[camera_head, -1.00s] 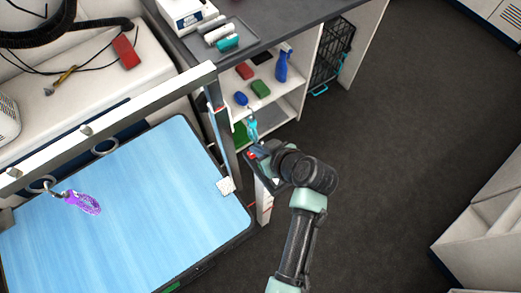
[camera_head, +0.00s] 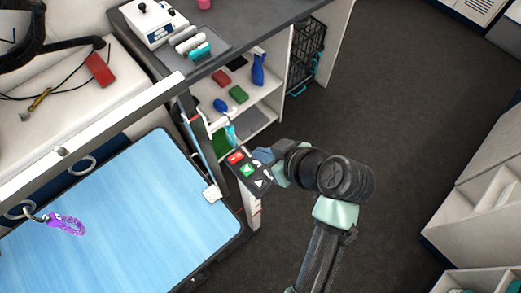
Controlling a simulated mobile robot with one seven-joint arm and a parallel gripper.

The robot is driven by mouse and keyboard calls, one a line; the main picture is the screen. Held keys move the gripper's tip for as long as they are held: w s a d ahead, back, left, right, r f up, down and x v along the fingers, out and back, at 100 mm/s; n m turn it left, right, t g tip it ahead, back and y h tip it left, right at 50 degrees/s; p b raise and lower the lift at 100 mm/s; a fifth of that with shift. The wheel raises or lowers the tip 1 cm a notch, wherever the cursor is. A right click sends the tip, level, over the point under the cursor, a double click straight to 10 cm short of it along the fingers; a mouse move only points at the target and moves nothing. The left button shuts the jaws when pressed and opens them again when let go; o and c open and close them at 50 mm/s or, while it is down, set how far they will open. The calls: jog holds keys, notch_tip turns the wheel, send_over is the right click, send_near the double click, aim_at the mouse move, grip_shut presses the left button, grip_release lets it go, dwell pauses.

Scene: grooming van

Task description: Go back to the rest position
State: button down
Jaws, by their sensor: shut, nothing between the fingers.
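My arm reaches up from the bottom right, and my gripper (camera_head: 262,156) is at its left end. The gripper is shut and empty, seen from above and partly hidden by the wrist. Its tip is by the upper right edge of a dark control box (camera_head: 248,170) with red, green and white buttons. I cannot tell whether they touch. The box sits on a white post beside the grooming table.
Shelves (camera_head: 262,108) with brushes and a blue spray bottle (camera_head: 258,68) stand behind. Dark floor (camera_head: 400,110) is open to the right.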

dwell(0.3)
jog(key=w+r+m+t+h, duration=0.1)
jog(key=w+r+t, duration=0.25)
jog(key=r, duration=0.65)
jog(key=w+r+m+t+h, duration=0.1)
jog(key=w+r+t+h, duration=0.2)
jog(key=r, duration=0.7)
jog(key=w+r+m+t, duration=0.1)
jog(key=w+r+t, duration=0.35)
jog(key=r, duration=0.55)
jog(key=s+a+r+m+t, duration=0.1)
jog(key=s+r+t, duration=0.3)
jog(key=r, duration=0.9)
jog(key=s+a+r+m+t+h, duration=0.1)
jog(key=s+a+r+m+t, duration=0.1)
jog(key=s+r+t, duration=0.3)
jog(key=s+r+m, duration=0.1)
jog(key=s+r, duration=0.3)
jog(key=r, duration=0.5)
jog(key=shift+r+h, duration=0.25)
jog(key=shift+h, duration=0.05)
